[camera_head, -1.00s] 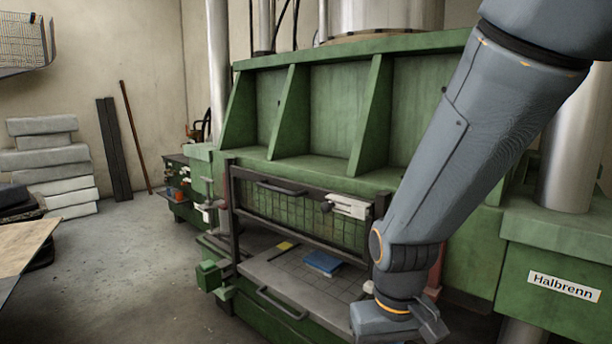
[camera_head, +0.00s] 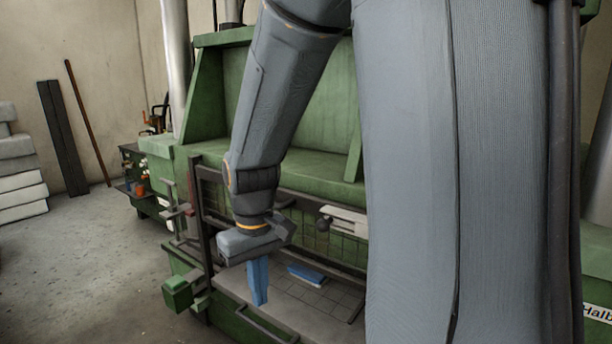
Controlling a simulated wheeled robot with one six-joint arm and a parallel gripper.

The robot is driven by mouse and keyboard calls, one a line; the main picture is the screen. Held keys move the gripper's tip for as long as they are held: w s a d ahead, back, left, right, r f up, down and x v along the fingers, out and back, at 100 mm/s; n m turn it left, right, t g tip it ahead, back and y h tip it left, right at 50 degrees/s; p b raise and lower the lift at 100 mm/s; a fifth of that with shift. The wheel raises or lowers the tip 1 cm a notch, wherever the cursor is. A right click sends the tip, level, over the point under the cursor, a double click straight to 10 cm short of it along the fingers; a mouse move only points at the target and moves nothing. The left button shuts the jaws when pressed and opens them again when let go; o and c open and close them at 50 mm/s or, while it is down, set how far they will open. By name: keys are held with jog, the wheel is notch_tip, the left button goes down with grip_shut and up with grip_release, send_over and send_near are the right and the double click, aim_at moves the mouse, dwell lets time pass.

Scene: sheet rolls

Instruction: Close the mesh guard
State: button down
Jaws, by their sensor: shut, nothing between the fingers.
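The mesh guard (camera_head: 342,243) is a dark-framed grid panel on the front of the green press. It sits raised, with an open gap between it and the grey bed (camera_head: 325,297) below. My gripper (camera_head: 260,299) hangs fingers-down in front of the guard's left part, with its blue fingers shut and empty. It hides that part of the guard and most of its top handle. Whether it touches the guard cannot be told. My arm column covers the guard's right end.
A blue block (camera_head: 307,275) lies on the bed. A bar handle (camera_head: 266,325) is on the bed's front edge. A green box (camera_head: 177,294) juts out at the lower left. A white fitting (camera_head: 345,219) sits at the guard's top. The floor at left is clear.

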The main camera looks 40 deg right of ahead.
jog(key=w+d+r+n+p, duration=0.1)
jog(key=w+d+r+p, duration=0.2)
jog(key=w+d+r, duration=0.4)
jog(key=w+d+r+n+p, duration=0.1)
jog(key=w+d+r+p, duration=0.15)
jog(key=d+r, duration=0.45)
notch_tip(320, 180, up, 13)
jog(key=n+p, duration=0.1)
jog(key=p, duration=0.3)
send_over(315, 214)
jog(key=w+d, duration=0.1)
notch_tip(315, 214, down, 13)
jog(key=p, duration=0.4)
jog(key=shift+w, duration=0.1)
jog(key=shift+f, duration=0.1)
notch_tip(315, 214, down, 9)
jog(key=b, duration=0.3)
jog(key=shift+r, duration=0.2)
